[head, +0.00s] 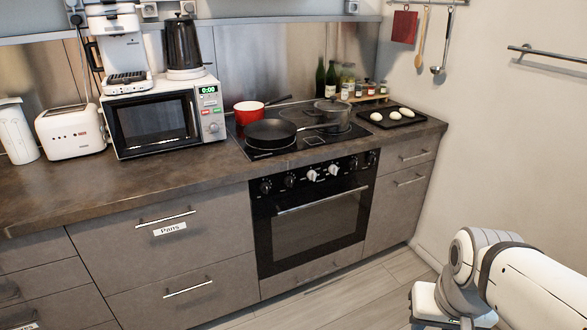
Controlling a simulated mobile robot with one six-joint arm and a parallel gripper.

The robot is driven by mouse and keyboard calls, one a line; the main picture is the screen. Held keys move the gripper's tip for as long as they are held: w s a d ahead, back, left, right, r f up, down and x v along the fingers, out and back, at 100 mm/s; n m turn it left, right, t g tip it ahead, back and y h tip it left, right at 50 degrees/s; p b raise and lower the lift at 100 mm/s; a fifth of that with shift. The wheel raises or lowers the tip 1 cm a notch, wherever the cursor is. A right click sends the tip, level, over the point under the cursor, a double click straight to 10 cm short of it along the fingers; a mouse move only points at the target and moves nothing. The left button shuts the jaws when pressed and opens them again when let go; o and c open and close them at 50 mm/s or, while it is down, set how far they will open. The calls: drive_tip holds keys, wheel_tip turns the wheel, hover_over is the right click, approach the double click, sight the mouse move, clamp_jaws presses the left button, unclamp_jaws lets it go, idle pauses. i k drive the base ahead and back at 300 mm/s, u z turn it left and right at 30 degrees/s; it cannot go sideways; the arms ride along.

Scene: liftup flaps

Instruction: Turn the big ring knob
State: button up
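The black oven (312,222) is built into the counter front at the centre of the head view. A row of knobs runs along its top panel. Two of them are white, the left one (312,175) and the right one (334,169), side by side near the middle. Dark knobs sit on both sides, such as the far left knob (265,187) and the far right knob (371,158). They are too small to tell which is the big ring knob. My arm is at the lower right, well away from the oven; I cannot make out my gripper's fingers.
A frying pan (271,132), a red pot (249,113) and a lidded pot (332,111) stand on the cooktop above the knobs. The oven door handle (322,199) sticks out below the knobs. The floor (352,297) before the oven is clear.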

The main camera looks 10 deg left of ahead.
sight(265, 187)
drive_tip(key=u, duration=0.15)
drive_tip(key=i, duration=1)
drive_tip(key=u, duration=0.05)
